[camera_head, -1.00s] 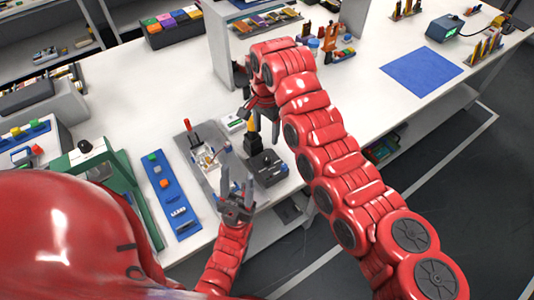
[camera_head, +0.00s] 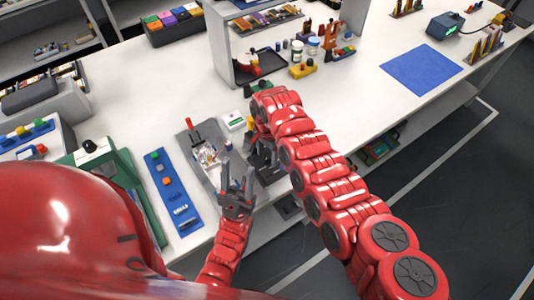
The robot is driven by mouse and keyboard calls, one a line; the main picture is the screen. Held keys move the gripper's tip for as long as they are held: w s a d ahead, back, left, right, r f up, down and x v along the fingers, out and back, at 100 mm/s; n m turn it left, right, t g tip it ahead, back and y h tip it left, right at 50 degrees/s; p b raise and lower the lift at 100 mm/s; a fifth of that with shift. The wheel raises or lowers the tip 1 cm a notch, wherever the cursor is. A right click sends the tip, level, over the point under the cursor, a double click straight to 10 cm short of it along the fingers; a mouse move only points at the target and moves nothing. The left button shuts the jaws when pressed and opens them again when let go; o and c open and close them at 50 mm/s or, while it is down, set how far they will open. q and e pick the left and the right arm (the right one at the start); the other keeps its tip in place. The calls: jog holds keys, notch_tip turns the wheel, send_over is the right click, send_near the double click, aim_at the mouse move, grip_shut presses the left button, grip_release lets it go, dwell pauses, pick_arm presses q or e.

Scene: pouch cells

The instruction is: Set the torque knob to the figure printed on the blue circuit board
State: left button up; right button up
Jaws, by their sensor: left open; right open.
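A long blue board (camera_head: 172,192) lies left of my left gripper, with small coloured parts on it and white print near its front end. The print is too small to read. My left gripper (camera_head: 236,183) points up with its fingers apart and empty, at the front edge of a grey tray. A dark box (camera_head: 268,174) sits just right of it, largely covered by my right arm and gripper. No torque knob can be made out on it. My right gripper (camera_head: 262,155) is over this box, partly hidden by its own wrist; its fingertips and any contact are unclear.
The grey tray (camera_head: 187,142) holds a red-handled tool and small parts. A small white-green box (camera_head: 234,120) stands behind. A green-framed device (camera_head: 115,180) is at left. A grey shelf (camera_head: 222,60) and bottles stand at the back. A blue mat (camera_head: 420,70) lies clear at right.

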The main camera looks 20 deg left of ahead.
grip_shut()
dwell(0.4)
jog(key=shift+f+n+b, duration=0.15)
jog(key=shift+n+b, duration=0.65)
jog(key=shift+n, duration=0.3)
jog(key=n+b, duration=0.2)
jog(key=n, duration=0.1)
jog(key=n+b, duration=0.3)
jog(key=n, duration=0.1)
jog(key=shift+n, duration=0.4)
grip_release()
